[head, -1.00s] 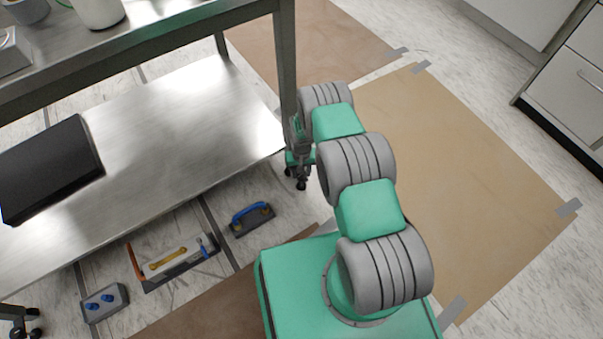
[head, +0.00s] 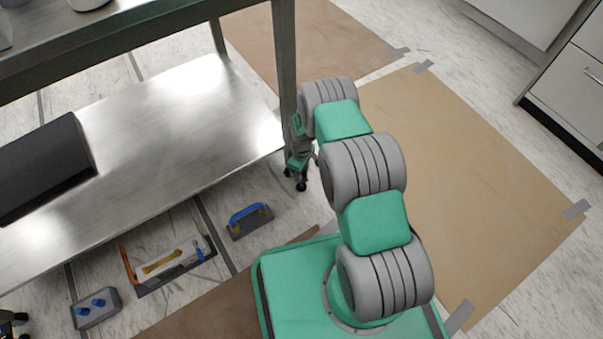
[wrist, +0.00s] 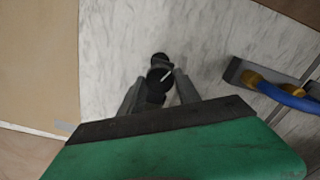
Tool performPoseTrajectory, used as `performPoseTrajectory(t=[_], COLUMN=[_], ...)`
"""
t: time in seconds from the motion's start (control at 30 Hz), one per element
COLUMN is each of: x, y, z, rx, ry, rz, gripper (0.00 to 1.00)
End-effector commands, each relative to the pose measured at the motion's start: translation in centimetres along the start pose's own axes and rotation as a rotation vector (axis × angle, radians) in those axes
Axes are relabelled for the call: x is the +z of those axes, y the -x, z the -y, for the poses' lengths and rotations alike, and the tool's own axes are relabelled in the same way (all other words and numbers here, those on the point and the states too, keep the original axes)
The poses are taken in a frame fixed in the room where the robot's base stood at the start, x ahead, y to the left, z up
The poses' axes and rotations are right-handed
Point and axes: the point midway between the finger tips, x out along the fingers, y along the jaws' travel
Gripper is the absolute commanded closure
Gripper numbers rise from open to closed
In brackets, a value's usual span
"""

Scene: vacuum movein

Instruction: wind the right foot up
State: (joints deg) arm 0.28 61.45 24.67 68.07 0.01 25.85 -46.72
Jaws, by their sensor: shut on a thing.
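The right foot of the steel table is a dark caster (head: 301,184) at the bottom of the right front leg (head: 284,80). In the wrist view the dark foot (wrist: 159,62) shows between and just beyond the fingers. My gripper (wrist: 161,78) is shut on the foot, with one finger on each side. The exact contact is too dark and small to make out.
The table's lower shelf (head: 170,140) carries a black box (head: 45,165). Taped brown sheeting (head: 480,190) covers clear floor to the right.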

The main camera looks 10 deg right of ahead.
Motion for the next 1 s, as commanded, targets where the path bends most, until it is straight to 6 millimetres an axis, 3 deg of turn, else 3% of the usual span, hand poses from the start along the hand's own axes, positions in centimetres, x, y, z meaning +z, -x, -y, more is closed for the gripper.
performPoseTrajectory(t=[0.33,0.83,0.87,1.0], x=[-0.08,-0.09,-0.1,-0.07], y=[0.04,0.07,0.07,0.05], z=[-0.06,-0.05,-0.05,-0.03], rx=[0.002,0.002,0.002,0.001], ry=[0.133,0.151,0.151,0.15], rz=[-0.002,-0.002,-0.002,-0.002], gripper=[1.0,1.0,0.59,0.48])
